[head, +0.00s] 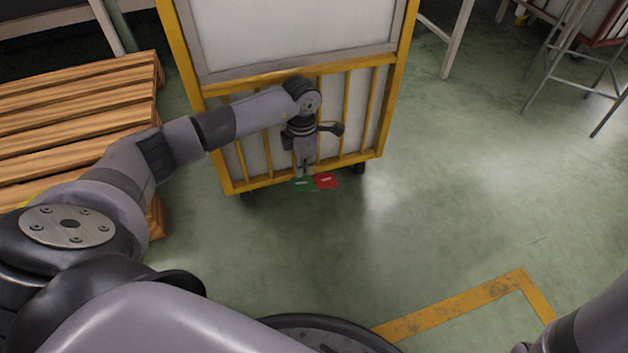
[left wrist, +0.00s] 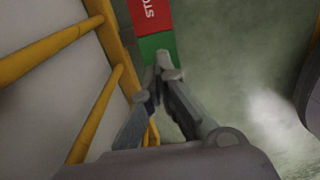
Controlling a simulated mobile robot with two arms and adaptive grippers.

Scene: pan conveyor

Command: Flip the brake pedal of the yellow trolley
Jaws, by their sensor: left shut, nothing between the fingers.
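The yellow trolley (head: 290,78) stands ahead of me, with yellow bars and pale panels. Its brake pedal (head: 325,181) sticks out low at the front, with a red half on the right and a green half (head: 304,185) on the left. My left gripper (head: 305,174) points down at the green half and is shut and empty. In the left wrist view, the left gripper's fingertips (left wrist: 160,64) are over the green part (left wrist: 158,44), beside the red part (left wrist: 151,14) with white lettering. I cannot tell whether they touch. My right gripper is out of view.
Stacked wooden pallets (head: 75,110) stand left of the trolley. Metal-legged stands (head: 575,60) are at the back right. The green floor right of the trolley is clear, with a yellow line (head: 450,305) near me.

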